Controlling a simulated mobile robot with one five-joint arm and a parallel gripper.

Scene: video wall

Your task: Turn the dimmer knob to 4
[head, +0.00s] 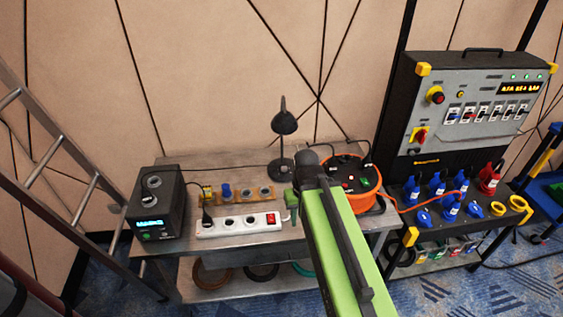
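I cannot single out a dimmer knob with a readable scale. Small round fittings, one of them blue (226,191), sit on a wooden strip (255,201) on the grey bench; any markings are too small to read. My green and black arm reaches up from the bottom over the bench's right part. Its dark end (307,160) is near the orange cable reel (363,201), right of the strip and apart from it. The fingers cannot be made out, so I cannot tell whether my gripper is open or shut. My arm hides part of the bench and reel.
A black power unit (157,207) stands on the bench's left, with a white power strip (238,225) and black desk lamp (284,122) nearby. A control panel (478,105) with a red-yellow rotary switch (419,135) stands right. A ladder (50,212) leans at left.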

